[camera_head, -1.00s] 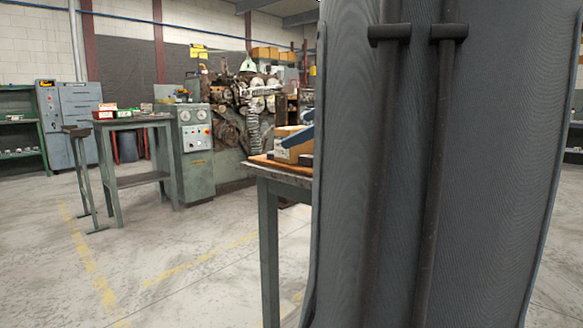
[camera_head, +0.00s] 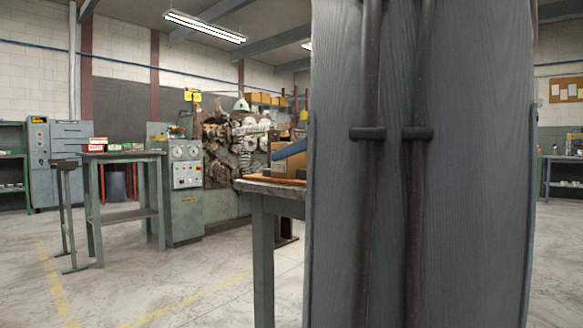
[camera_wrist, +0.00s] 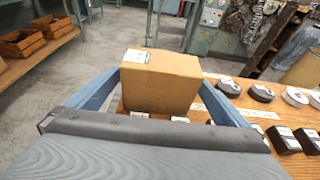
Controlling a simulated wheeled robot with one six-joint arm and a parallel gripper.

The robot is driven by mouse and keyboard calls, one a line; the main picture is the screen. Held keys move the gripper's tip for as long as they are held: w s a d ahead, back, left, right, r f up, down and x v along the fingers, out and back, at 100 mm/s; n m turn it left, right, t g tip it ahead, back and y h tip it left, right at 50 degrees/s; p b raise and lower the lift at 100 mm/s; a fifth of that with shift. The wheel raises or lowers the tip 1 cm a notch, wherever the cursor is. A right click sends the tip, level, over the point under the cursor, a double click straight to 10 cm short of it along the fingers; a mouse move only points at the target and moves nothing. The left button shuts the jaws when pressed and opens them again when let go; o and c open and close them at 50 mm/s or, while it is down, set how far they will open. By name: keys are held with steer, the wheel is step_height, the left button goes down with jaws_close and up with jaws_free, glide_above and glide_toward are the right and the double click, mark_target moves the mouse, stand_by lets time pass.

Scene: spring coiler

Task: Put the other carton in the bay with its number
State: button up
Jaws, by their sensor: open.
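A brown cardboard carton (camera_wrist: 160,82) with a white label on its top edge stands on a wooden board on the bench, in the wrist view. My gripper (camera_wrist: 161,76) is open, with one blue finger on the left of the carton and one on the right. I cannot tell whether either finger touches it. In the head view, a blue finger (camera_head: 291,150) shows beside the carton, partly hidden by my own column. White labels (camera_wrist: 180,119) lie along the board in front of the carton; their numbers are too small to read.
To the right on the board are black discs (camera_wrist: 261,91), white rings (camera_wrist: 295,96) and black boxes (camera_wrist: 283,138). Wooden crates (camera_wrist: 20,43) sit at the far left. In the head view, a side table (camera_head: 120,155) and a machine cabinet (camera_head: 184,200) stand left, with open floor before them.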

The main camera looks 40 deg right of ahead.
steer(key=shift+b+x, duration=0.35)
steer(key=shift+x, duration=0.95)
steer(key=shift+r, duration=0.1)
steer(key=c, duration=1.5)
